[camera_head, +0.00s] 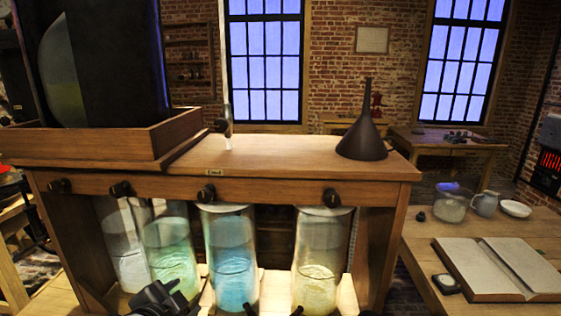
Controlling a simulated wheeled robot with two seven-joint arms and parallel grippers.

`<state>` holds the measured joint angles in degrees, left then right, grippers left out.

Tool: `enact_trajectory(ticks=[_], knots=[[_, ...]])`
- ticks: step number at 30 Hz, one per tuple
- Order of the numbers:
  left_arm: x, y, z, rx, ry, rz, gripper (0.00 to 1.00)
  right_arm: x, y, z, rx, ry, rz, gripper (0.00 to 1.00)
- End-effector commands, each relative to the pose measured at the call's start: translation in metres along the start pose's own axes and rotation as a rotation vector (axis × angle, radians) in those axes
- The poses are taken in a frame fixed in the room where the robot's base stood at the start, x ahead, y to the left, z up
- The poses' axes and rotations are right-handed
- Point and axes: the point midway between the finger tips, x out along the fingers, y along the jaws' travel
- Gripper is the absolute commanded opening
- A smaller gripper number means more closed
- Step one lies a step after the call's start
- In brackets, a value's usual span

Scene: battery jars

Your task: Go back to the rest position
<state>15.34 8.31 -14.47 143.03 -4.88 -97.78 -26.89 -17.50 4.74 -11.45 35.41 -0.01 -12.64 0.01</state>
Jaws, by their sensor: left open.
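My left gripper (162,297) shows as a dark shape at the bottom edge, in front of the lower part of the jars. It is open, and I see nothing held in it. A green jar (172,250) stands just behind it, and a clear jar (125,245) stands to the left. A blue jar (232,260) and a pale yellow jar (322,262) stand further right. All the jars are upright under the wooden bench top. I cannot tell whether the gripper touches a jar. My right gripper is not in view.
The wooden bench (270,155) carries a large dark box in a wooden tray (100,145) and a black funnel (362,135). A side table at right holds an open book (500,265), a glass jar (451,205), a pitcher (485,203) and a white dish (515,208).

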Motion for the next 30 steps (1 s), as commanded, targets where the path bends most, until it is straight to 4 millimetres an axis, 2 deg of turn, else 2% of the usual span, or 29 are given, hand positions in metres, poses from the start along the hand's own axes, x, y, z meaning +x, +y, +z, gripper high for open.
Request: enact_trajectory(ticks=[1, 3, 6, 9, 15, 22, 24, 30], knots=[[0.004, 0.031, 0.034, -0.076, -0.066, 0.066, 0.55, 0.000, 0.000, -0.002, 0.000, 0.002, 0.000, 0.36], [0.004, 0.066, 0.075, -0.180, -0.149, 0.132, 0.55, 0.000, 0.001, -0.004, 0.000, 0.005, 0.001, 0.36], [-0.005, 0.110, 0.126, -0.312, -0.265, 0.202, 0.55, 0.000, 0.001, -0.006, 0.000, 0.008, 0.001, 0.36], [-0.019, 0.144, 0.165, -0.411, -0.363, 0.246, 0.55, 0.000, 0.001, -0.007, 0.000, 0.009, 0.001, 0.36], [-0.051, 0.193, 0.222, -0.553, -0.523, 0.295, 0.55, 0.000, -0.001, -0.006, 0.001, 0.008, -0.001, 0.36], [-0.093, 0.234, 0.272, -0.674, -0.684, 0.319, 0.55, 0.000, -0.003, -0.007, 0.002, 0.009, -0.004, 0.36], [-0.071, 0.243, 0.281, -0.667, -0.682, 0.320, 0.55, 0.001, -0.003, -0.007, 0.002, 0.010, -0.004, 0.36], [-0.031, 0.279, 0.313, -0.662, -0.704, 0.333, 0.55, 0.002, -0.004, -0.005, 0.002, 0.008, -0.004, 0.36]])
